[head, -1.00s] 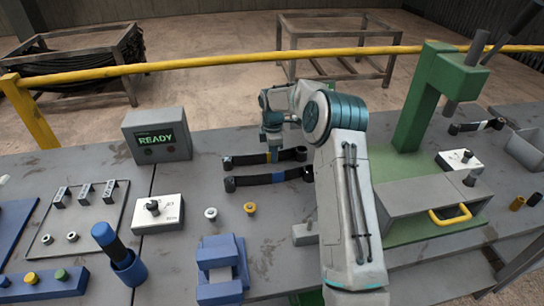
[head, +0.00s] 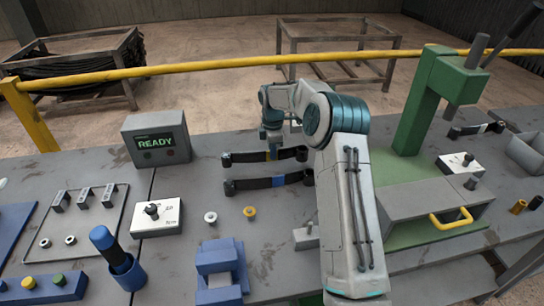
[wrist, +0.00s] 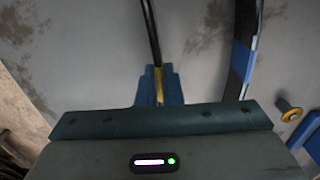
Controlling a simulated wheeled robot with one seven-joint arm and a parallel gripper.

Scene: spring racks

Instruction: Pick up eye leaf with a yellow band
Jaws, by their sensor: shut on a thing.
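The eye leaf with a yellow band (head: 243,157) is a dark strip with a rolled eye at each end, over the middle of the bench. My gripper (head: 272,151) is shut on it at its yellow band. In the wrist view the leaf (wrist: 150,32) runs edge-on away from my gripper (wrist: 158,88), and the yellow band shows between the blue fingertips. The leaf appears slightly above the bench. A similar leaf with a blue band (head: 255,182) lies in front of it, apart from it; it also shows in the wrist view (wrist: 240,62).
A READY display box (head: 157,138) stands left of the leaves. A yellow bushing (head: 249,212) and a pale one (head: 210,217) lie in front, before a blue block (head: 221,268). A green press (head: 432,95) stands right. A yellow rail (head: 220,62) runs behind the bench.

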